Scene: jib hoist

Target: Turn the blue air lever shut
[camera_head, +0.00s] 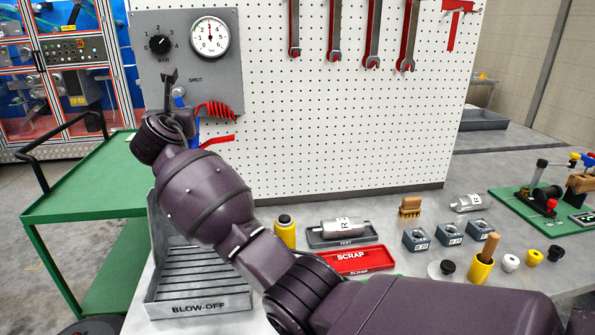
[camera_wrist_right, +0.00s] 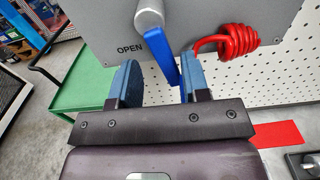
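The blue air lever (camera_wrist_right: 162,55) hangs below a round metal valve hub (camera_wrist_right: 149,17) on the grey panel (camera_head: 220,75), tilted slightly in the right wrist view. The word OPEN is printed to its left there; SHUT shows on the panel in the head view. My right gripper (camera_wrist_right: 157,82) is open, with blue-padded fingers on either side of the lever. The lever looks nearer the right-hand finger; I cannot tell whether they touch. In the head view my right arm hides most of the gripper and lever. My left gripper is not in view.
A red coiled hose (camera_wrist_right: 228,42) hangs close to the right of the lever. The panel carries a pressure gauge (camera_head: 210,37) and a black knob (camera_head: 160,44). Below stand the blow-off tray (camera_head: 198,301), a red scrap tray (camera_head: 355,260) and several small parts. A green cart (camera_head: 85,180) is left.

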